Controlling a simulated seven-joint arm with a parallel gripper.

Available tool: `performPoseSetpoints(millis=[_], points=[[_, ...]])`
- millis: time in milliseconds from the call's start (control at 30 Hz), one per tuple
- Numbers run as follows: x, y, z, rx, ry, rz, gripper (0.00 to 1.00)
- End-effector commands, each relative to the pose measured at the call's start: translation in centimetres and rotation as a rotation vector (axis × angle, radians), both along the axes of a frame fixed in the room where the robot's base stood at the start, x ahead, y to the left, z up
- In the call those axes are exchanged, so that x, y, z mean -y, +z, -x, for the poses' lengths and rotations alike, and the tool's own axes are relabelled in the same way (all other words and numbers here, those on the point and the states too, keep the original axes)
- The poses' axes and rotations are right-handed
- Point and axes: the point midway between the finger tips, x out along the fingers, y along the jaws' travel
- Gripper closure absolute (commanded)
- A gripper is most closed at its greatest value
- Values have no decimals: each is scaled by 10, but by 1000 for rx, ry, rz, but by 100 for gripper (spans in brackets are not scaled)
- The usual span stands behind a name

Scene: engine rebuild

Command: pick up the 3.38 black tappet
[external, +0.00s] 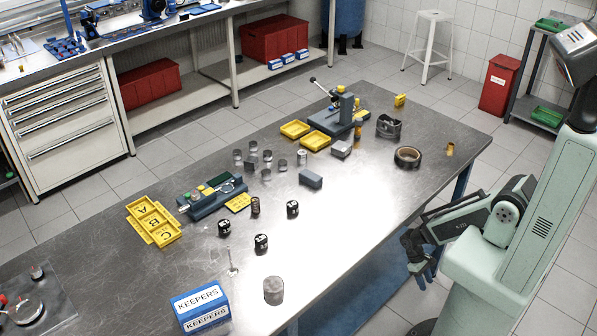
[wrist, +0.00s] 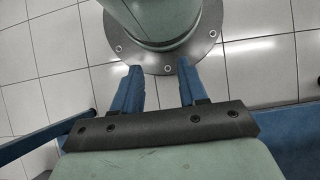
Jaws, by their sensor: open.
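Three black tappets with small white markings stand on the metal workbench (external: 335,225): one on the left (external: 224,228), one in the middle nearer the front (external: 261,243), and one on the right (external: 292,209). The markings are too small to read surely, so I cannot tell which is the 3.38 one. My gripper (external: 424,272) hangs past the bench's right front edge, well apart from the tappets. In the wrist view its two blue fingers (wrist: 160,72) are spread apart with nothing between them.
Blue KEEPERS boxes (external: 200,307) and a grey cylinder (external: 273,290) stand near the front. A yellow lettered tray (external: 154,221) and a grey fixture (external: 212,196) lie left of the tappets. A grey block (external: 311,179) lies behind. The bench right of the tappets is clear.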

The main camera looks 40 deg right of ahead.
Motion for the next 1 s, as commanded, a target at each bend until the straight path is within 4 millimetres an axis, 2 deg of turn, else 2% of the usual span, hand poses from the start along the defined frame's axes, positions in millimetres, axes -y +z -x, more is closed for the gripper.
performPoseSetpoints(millis=[233,533,833,1000], points=[[0,0,0,0,0,0,57],[0,0,0,0,0,0,30],[-2,0,-3,5,14,-3,30],[-15,-2,-23,39,105,-22,30]])
